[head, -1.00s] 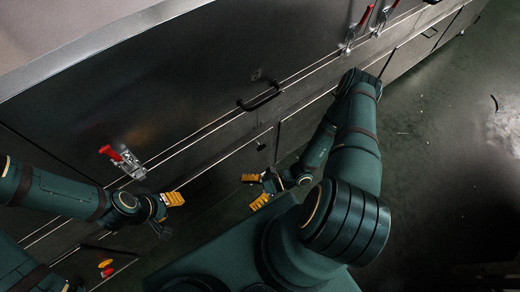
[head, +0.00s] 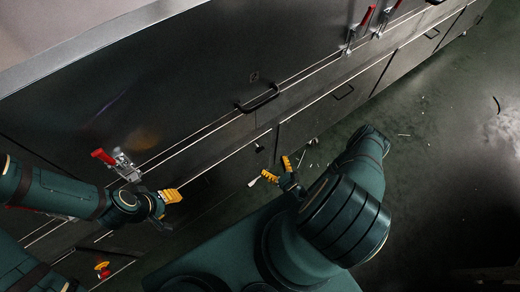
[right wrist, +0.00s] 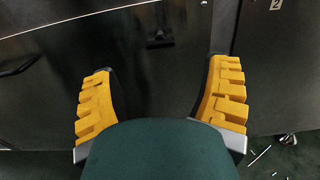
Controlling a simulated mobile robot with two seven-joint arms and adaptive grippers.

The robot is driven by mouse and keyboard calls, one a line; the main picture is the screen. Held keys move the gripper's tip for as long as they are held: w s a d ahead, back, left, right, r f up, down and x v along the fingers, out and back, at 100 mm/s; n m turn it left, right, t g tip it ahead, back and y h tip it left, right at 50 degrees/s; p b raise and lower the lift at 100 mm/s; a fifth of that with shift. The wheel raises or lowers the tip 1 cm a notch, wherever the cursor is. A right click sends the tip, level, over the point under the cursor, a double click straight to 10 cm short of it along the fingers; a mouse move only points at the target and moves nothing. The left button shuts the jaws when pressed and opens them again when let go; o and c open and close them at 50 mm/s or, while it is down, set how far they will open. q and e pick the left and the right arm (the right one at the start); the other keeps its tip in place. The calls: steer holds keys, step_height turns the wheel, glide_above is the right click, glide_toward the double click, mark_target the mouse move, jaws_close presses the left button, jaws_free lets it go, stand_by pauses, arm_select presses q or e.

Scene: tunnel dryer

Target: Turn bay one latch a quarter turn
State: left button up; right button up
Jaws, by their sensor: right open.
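A small dark latch (right wrist: 160,38) sits on the lower steel panel, seen between my right fingers in the right wrist view. A small knob-like fitting (head: 259,147) on the lower panel in the head view may be the same latch; its bay number is not readable there. My right gripper (head: 277,170) is open and empty, in front of the lower panel and apart from it. Its two yellow pads also show in the right wrist view (right wrist: 160,95). My left gripper (head: 171,197) hovers near the panels at left; its finger gap is not clear.
A red-handled clamp (head: 122,164) stands at left, with more red clamps (head: 362,22) at top right. A black bar handle (head: 259,99) projects from the upper panel. A panel marked 2 (right wrist: 288,60) lies right of the latch. Small pale scraps lie on the open floor (head: 430,130).

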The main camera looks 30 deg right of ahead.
mark_target(261, 151)
steer(key=w, duration=0.6)
steer(key=w+b, duration=0.1)
steer(key=w, duration=0.2)
steer(key=shift+a, duration=0.35)
steer(key=shift+s, duration=0.1)
steer(key=c, duration=1.2)
